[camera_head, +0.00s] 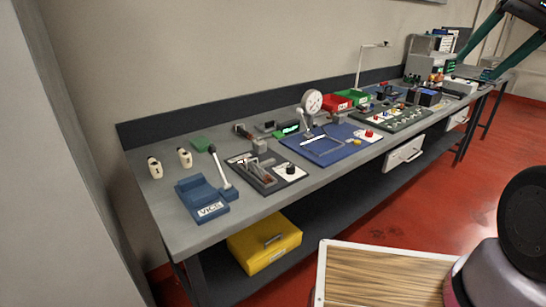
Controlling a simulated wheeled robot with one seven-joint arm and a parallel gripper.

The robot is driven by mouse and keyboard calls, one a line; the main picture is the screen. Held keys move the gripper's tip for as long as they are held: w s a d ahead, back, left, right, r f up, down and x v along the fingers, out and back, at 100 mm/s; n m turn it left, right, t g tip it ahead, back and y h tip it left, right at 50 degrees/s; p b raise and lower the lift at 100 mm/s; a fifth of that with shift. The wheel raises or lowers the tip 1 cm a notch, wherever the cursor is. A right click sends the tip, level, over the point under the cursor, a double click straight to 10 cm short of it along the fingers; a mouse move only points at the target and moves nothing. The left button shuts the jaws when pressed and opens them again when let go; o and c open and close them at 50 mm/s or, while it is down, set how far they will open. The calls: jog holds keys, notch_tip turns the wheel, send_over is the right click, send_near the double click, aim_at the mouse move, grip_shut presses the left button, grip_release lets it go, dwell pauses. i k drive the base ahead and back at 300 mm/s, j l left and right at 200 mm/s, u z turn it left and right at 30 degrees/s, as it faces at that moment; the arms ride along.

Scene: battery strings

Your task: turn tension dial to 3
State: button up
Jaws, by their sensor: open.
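A black knob on a small white plate (290,171) sits on a dark fixture board (262,182) near the front edge of the bench. It looks like a dial, but its markings and pointer are too small to read, so I cannot tell its setting. A red knob (369,133) sits on another white plate further right. A round white gauge (312,102) stands behind the blue board. No label reading "tension" is legible. My gripper is not in view.
The long grey bench (165,220) runs away to the right. A blue vice (207,201) with a raised lever stands left of the fixture board. A blue board (325,149) lies right of it. A yellow box (262,246) sits below. Red floor (420,215) is open in front.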

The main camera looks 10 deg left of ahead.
aim_at(290, 169)
jog(key=j+u, duration=0.35)
jog(key=u, duration=0.15)
jog(key=i+j+u, duration=0.15)
jog(key=u, duration=0.35)
jog(key=j, duration=0.1)
